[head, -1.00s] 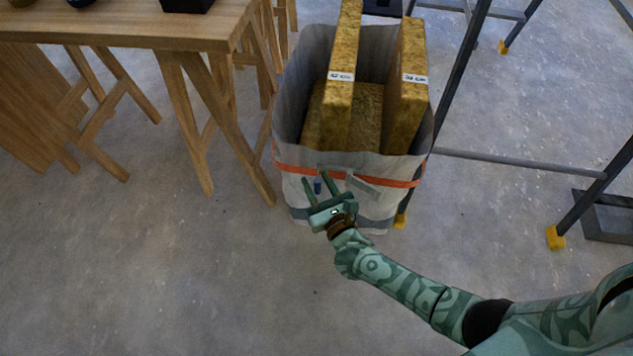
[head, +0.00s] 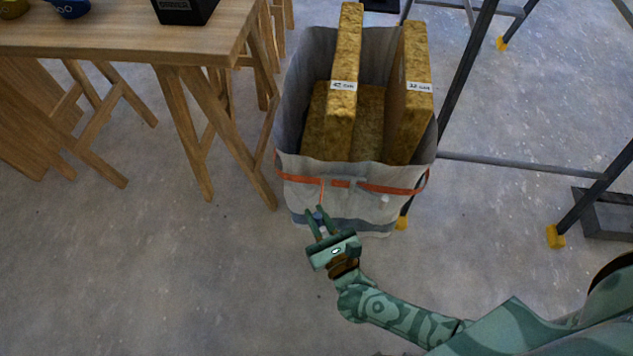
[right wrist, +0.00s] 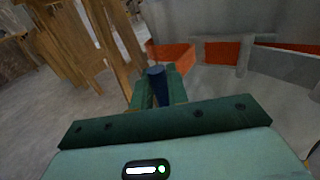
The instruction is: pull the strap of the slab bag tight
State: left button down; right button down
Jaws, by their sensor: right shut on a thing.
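The slab bag (head: 300,205) is a pale grey open-topped sack on the floor, with yellow-brown slabs (head: 343,90) standing in it. An orange strap (head: 395,189) runs across its front, through a grey buckle (head: 342,182). A thin orange tail hangs from the strap to my right gripper (head: 315,212). That gripper is in front of the bag, shut on the strap's dark blue end (right wrist: 156,84), which sits between the fingers in the right wrist view. The orange strap (right wrist: 222,53) shows beyond them there. My left gripper is not in view.
A wooden trestle table (head: 120,40) with bowls and a black box (head: 185,10) stands at the left, close to the bag. A dark metal frame with yellow feet (head: 556,236) stands at the right. The floor in front is clear.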

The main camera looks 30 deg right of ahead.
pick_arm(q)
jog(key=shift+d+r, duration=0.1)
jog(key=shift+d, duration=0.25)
pick_arm(e)
jog(key=s+a, duration=0.2)
jog(key=s, duration=0.1)
jog(key=s+a, duration=0.1)
jog(key=shift+s+f, duration=0.15)
jog(key=shift+s, duration=0.1)
jog(key=c, duration=1.4)
grip_release()
